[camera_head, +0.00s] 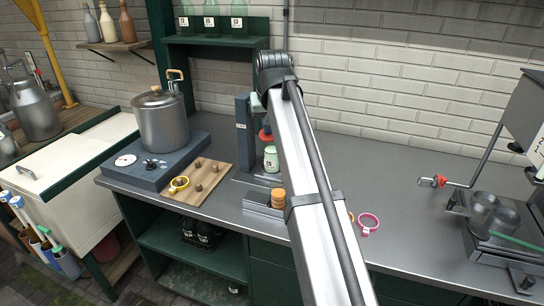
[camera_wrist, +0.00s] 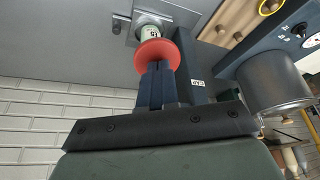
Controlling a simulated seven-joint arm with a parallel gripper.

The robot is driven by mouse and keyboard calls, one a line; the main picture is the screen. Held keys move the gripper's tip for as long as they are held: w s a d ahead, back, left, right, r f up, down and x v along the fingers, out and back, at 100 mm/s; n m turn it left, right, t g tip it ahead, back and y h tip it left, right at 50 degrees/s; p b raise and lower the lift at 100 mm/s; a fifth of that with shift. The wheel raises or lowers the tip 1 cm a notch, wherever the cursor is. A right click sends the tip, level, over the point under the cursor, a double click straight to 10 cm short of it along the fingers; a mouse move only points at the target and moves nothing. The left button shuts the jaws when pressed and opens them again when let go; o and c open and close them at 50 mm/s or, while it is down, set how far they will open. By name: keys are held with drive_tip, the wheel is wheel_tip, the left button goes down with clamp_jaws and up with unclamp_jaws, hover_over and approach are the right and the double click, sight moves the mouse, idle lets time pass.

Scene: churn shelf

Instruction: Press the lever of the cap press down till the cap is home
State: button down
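The cap press has a dark blue column (camera_head: 243,125) with a white label, standing behind my arm in the head view; the labelled column (camera_wrist: 194,80) also shows in the wrist view. A round red part (camera_head: 265,135) of the press sits above a pale green jar (camera_head: 271,160). In the wrist view my gripper (camera_wrist: 157,70) has its dark fingers close together, with tips at the red part (camera_wrist: 157,53); contact is unclear. The jar (camera_wrist: 150,32) shows past the red part. The lever arm and the cap's seating are hidden.
A steel pot (camera_head: 163,120) stands on a blue scale-like base left of the press, beside a wooden peg board (camera_head: 205,182). A pink ring (camera_head: 368,222) lies on the right counter. Steel cups (camera_head: 482,210) stand far right.

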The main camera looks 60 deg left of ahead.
sight(270, 138)
drive_tip(key=shift+f, duration=0.15)
drive_tip(key=shift+w+a+f, duration=0.1)
drive_tip(key=shift+w+f, duration=0.05)
drive_tip(key=shift+f, duration=0.8)
drive_tip(key=shift+w+a+f, duration=0.15)
drive_tip(key=shift+f, duration=0.6)
drive_tip(key=shift+w+a+f, duration=0.15)
drive_tip(key=shift+f, duration=0.55)
